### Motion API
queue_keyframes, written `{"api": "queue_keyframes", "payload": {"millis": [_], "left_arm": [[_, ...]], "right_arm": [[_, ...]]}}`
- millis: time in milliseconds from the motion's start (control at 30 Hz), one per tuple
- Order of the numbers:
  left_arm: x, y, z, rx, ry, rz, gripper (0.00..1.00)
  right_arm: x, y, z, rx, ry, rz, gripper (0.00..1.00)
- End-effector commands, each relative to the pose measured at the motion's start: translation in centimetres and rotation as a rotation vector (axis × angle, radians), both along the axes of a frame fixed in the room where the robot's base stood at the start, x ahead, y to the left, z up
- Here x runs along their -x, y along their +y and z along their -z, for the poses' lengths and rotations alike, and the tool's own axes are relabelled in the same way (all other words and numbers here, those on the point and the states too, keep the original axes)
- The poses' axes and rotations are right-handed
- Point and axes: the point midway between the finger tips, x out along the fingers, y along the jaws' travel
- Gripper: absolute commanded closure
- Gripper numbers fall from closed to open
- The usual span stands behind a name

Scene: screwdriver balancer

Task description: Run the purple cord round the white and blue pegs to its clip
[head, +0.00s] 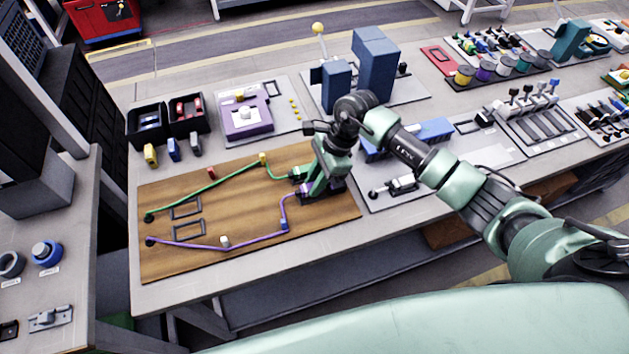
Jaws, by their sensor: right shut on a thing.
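The purple cord (190,244) starts at a dark anchor (149,241) at the board's left. It passes along the lower side of the white peg (225,241) and runs right to the blue peg (284,224). There it bends upward and leads to my right gripper (304,190). That gripper is shut on the purple cord, low over the right side of the wooden board (225,205). The gripper and arm cover this area, so I cannot make out the purple cord's clip. My left gripper is not in view.
The green cord (205,193) runs past the yellow peg (263,158) to a dark clip (294,178) close beside my gripper. A red peg (211,172) stands at the board's back. Dark bins (147,122) and a purple fixture (245,118) sit behind.

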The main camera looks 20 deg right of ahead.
Motion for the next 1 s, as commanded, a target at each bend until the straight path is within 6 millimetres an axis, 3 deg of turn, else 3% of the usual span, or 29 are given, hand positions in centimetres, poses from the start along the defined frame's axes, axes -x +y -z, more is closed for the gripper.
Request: {"api": "queue_keyframes", "payload": {"millis": [1000], "left_arm": [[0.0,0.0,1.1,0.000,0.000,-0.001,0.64]], "right_arm": [[-0.1,0.0,0.8,0.000,-0.002,0.002,1.00]]}}
